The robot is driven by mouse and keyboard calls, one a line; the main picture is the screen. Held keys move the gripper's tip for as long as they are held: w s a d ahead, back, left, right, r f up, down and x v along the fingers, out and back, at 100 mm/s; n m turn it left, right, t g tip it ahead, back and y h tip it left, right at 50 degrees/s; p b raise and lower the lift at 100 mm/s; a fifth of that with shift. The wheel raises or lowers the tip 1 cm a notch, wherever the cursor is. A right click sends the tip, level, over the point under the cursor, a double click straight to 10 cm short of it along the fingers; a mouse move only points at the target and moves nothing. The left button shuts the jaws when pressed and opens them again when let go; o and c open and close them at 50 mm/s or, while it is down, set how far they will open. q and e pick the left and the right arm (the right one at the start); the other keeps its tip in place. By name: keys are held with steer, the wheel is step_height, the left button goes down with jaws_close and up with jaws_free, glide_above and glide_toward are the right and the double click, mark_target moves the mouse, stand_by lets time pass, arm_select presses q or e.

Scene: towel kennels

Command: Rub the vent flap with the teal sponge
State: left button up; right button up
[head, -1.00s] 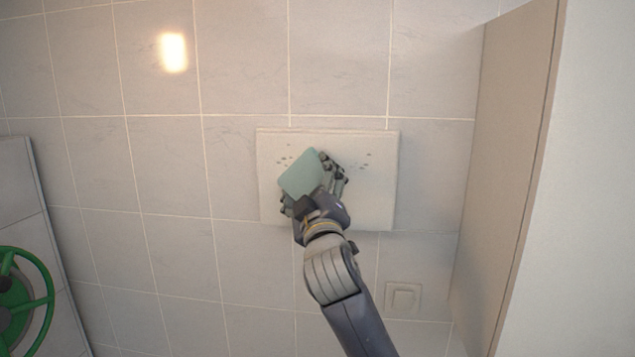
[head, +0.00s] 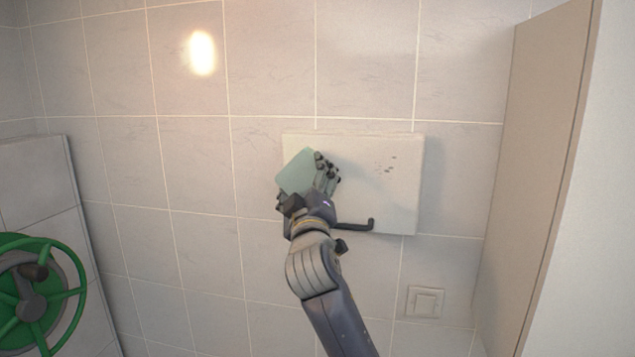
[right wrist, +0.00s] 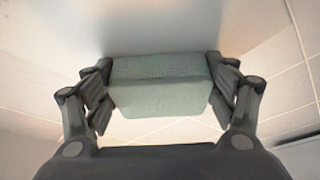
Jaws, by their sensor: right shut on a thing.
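The vent flap (head: 375,200) is a pale rectangular panel on the tiled wall. The teal sponge (head: 296,172) is in front of the flap's left edge. My right gripper (head: 308,180) is shut on the sponge, with a finger on each side of it in the right wrist view (right wrist: 160,85). In that view the sponge's far edge is close to a pale surface; I cannot tell for sure whether it touches. Part of the flap behind the sponge and gripper is hidden. My left gripper is not in view.
A dark handle (head: 358,226) sticks out at the flap's lower edge. A wall switch (head: 425,301) is below right. A beige partition (head: 530,170) stands at the right. A green wheel (head: 35,300) is at the lower left. The tiled wall left of the flap is clear.

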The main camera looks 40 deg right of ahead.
steer(key=shift+w+a, duration=0.1)
steer(key=shift+w, duration=0.05)
steer(key=shift+r+p, duration=0.55)
steer(key=shift+p, duration=0.05)
steer(key=shift+f, duration=0.1)
